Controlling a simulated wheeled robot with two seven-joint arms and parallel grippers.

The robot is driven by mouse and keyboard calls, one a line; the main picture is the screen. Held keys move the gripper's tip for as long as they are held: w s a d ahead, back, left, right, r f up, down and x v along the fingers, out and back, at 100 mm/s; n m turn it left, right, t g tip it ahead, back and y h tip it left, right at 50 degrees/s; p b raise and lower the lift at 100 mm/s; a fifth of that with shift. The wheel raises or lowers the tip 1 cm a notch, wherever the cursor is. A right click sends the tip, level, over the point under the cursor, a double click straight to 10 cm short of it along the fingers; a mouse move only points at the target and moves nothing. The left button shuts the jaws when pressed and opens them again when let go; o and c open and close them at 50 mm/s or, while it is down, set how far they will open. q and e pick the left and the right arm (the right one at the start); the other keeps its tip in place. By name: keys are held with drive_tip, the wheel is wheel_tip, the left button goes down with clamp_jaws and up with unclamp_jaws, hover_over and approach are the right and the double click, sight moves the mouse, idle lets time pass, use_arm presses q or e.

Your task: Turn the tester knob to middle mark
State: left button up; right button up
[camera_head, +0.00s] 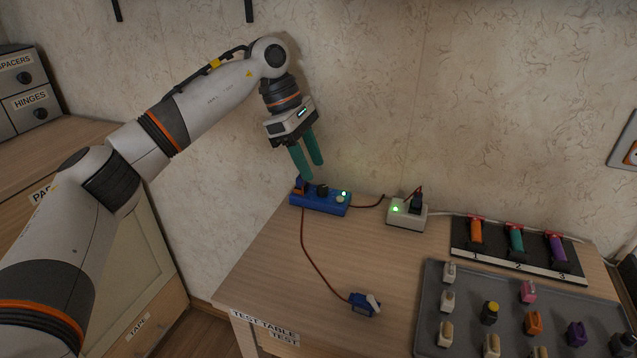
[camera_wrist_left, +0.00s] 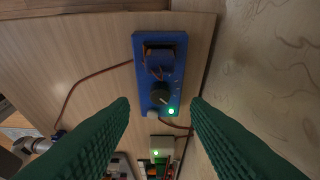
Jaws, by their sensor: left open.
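The blue tester box (camera_head: 320,203) stands at the back left of the table, near the wall. Its black knob (camera_head: 322,190) sits on top, beside a pale button and a lit green lamp. In the left wrist view the knob (camera_wrist_left: 160,97) lies between the two green fingers, with small marks beside it; its exact pointing is too small to read. My left gripper (camera_head: 313,171) is open and empty, pointing down above the tester, apparently clear of the knob. My right gripper is not in view.
A cable runs from the tester to a small blue servo (camera_head: 364,305) on the table. A white power box (camera_head: 406,213) stands to the right. A rack with coloured handles and a grey tray (camera_head: 432,292) of small parts fill the right side. The table's middle is mostly clear.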

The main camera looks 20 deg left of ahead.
sight(321, 187)
use_arm(q)
drive_tip(key=shift+x, duration=2.3)
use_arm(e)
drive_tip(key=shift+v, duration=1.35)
use_arm(q)
drive_tip(key=shift+c, duration=0.2)
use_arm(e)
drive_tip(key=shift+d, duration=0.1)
use_arm(q)
clamp_jaws()
